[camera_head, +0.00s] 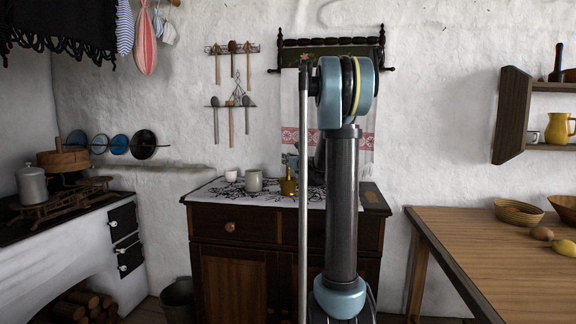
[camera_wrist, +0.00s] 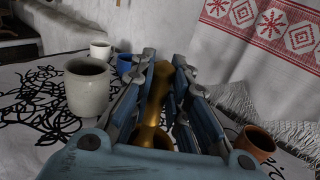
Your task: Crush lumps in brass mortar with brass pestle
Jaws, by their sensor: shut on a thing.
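The brass mortar (camera_head: 288,187) stands on the patterned cloth on the cabinet, near its middle, in the head view. In the wrist view, my gripper (camera_wrist: 164,64) is shut on the brass pestle (camera_wrist: 153,108), whose golden shaft runs between the two fingers. My arm and gripper largely hide this spot in the head view. I cannot tell how deep the pestle sits in the mortar. The lumps are not visible.
A brown clay pot (camera_wrist: 256,142) stands to the right. A wooden table (camera_head: 500,250) stands at the right of the room.

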